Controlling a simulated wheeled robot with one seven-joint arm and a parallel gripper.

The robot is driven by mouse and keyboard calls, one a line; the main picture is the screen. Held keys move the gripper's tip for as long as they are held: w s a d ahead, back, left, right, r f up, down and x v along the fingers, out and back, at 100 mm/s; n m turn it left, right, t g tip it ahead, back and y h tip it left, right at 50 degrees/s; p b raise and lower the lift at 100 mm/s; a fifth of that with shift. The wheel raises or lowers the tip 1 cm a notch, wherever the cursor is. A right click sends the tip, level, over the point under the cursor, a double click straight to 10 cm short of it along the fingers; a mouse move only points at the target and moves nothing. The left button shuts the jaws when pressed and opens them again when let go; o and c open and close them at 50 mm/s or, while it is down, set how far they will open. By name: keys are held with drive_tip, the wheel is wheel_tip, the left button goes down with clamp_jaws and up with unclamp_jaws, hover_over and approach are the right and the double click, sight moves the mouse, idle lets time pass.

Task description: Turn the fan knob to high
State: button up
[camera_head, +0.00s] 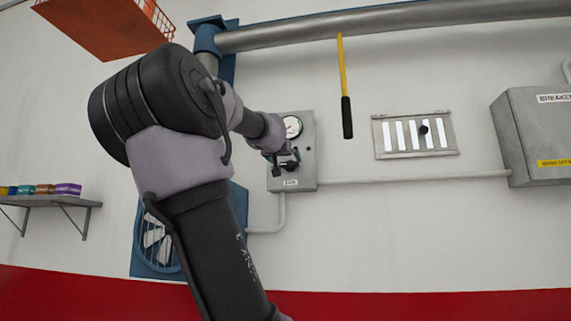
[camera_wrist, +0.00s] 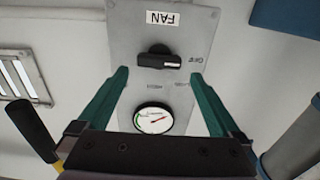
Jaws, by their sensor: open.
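The fan knob (camera_wrist: 155,60) is a black knob on a grey control panel (camera_wrist: 190,20) labelled FAN, which appears upside down in the wrist view. Its bar carries a white mark and points to the right there, towards a small label I cannot read surely. My gripper (camera_wrist: 160,75) is open, with one green finger on each side of the knob and gaps between. I cannot tell how deep the fingertips reach. In the head view, my gripper (camera_head: 279,159) is at the front of the panel (camera_head: 306,150) and partly hides the knob.
A round gauge (camera_head: 292,127) sits on the same panel. A yellow lever with black grip (camera_head: 346,95) hangs to its right, then a slotted vent (camera_head: 416,134) and a grey breaker box (camera_head: 535,135). A blue-framed fan (camera_head: 158,243) is partly behind my arm.

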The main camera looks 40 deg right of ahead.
sight(289, 163)
drive_tip(key=x, duration=0.4)
drive_tip(key=shift+w+d, duration=0.25)
drive_tip(key=shift+d, duration=0.05)
drive_tip(key=c, duration=1.1)
